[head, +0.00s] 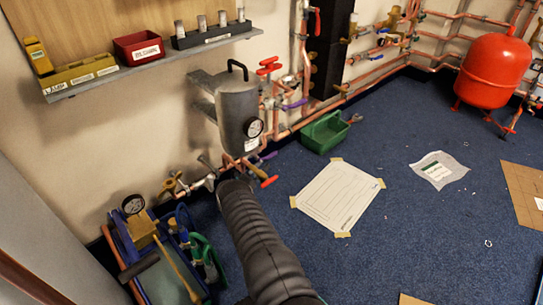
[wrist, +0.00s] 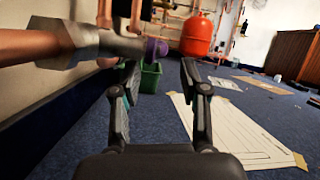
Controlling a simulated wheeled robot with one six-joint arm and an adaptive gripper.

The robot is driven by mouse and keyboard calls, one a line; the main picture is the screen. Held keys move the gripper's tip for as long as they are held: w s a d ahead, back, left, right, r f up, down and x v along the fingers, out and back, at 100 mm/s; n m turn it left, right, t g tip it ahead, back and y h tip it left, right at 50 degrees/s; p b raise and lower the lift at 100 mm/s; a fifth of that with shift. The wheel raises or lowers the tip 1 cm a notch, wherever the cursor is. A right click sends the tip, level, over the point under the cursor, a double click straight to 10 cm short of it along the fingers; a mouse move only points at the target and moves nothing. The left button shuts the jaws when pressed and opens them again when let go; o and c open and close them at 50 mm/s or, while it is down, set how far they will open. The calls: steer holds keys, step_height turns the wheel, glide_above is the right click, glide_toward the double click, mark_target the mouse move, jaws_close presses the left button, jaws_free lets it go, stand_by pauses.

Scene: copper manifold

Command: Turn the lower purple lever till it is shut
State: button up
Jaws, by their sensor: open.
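The lower purple lever (head: 268,156) sits low on the pipework by the wall, below the grey cylinder. A second purple lever (head: 294,104) is higher and to the right. In the wrist view a purple part (wrist: 156,48) shows at the end of a metal fitting, between and just above my fingertips in the picture; it looks like the lower lever seen nearly end-on. My gripper (wrist: 160,68) is open and empty, with its fingers on either side of that view. I cannot tell how far the lever is from the fingers. In the head view my arm hides the fingers.
A copper pipe with a large fitting (wrist: 70,45) crosses the left of the wrist view, close to my left finger. A red lever (head: 269,181) is just below the purple one. A green box (head: 325,132) and a taped paper sheet (head: 338,195) are on the blue floor.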

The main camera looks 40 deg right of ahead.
mark_target(272, 156)
steer(key=x, duration=0.7)
steer(key=shift+c, duration=0.2)
jaws_close()
